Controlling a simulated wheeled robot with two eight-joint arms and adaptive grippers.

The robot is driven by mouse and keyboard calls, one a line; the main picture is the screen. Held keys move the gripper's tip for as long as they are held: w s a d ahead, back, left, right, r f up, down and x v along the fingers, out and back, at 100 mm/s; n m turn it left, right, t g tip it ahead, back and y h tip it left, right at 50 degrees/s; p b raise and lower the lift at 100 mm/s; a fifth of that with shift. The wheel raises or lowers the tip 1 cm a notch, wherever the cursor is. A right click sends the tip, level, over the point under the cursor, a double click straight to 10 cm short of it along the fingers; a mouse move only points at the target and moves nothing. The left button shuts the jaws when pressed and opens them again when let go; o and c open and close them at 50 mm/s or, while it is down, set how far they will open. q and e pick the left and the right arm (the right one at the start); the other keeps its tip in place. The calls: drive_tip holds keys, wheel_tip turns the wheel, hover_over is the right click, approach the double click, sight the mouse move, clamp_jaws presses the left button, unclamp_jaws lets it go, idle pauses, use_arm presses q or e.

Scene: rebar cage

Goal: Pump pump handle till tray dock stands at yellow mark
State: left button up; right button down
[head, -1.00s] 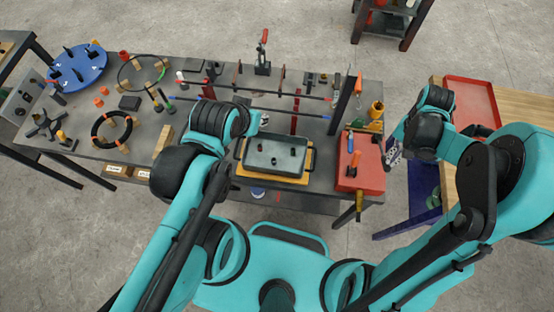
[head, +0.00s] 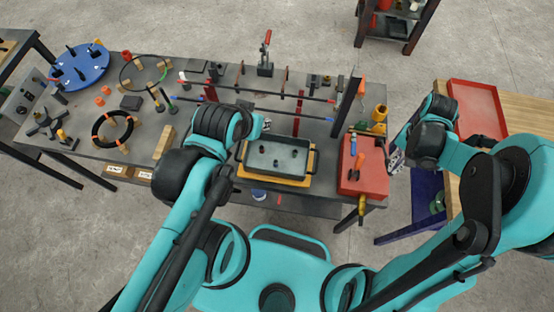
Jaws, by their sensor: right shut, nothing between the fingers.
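The tray dock (head: 243,178), a yellow-orange plate, stands at the table's front edge with a dark grey tray (head: 309,165) on it. A short yellow-ended lever (head: 362,206), which looks like the pump handle, sticks out below the table's front right corner. I cannot pick out the yellow mark for sure. My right gripper (head: 396,160) is shut and empty, just right of the red toolbox lid area and above and right of the lever, apart from it. My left gripper (head: 266,122) is near the tray's back left corner, mostly hidden by its own wrist.
A red tray (head: 350,178) with tools lies at the table's right end, beside a dark upright post (head: 347,105). Rebar rods on stands span the table's back. A blue disc (head: 80,66) and a black ring (head: 112,129) lie left. A wooden side table (head: 520,105) stands right.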

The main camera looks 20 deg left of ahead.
drive_tip(key=shift+s+f+b, duration=0.25)
drive_tip(key=shift+f+b, duration=0.1)
drive_tip(key=shift+f, duration=0.15)
drive_tip(key=shift+s+d+f+b, duration=0.1)
drive_tip(key=shift+s+f+b, duration=0.2)
drive_tip(key=shift+f+b, duration=0.35)
drive_tip(key=shift+f, duration=0.1)
drive_tip(key=shift+s+f+b, duration=0.2)
drive_tip(key=shift+f+b, duration=0.35)
drive_tip(key=shift+b, duration=0.1)
drive_tip(key=shift+s+f+b, duration=0.2)
drive_tip(key=shift+f+b, duration=0.45)
drive_tip(key=shift+f, duration=0.15)
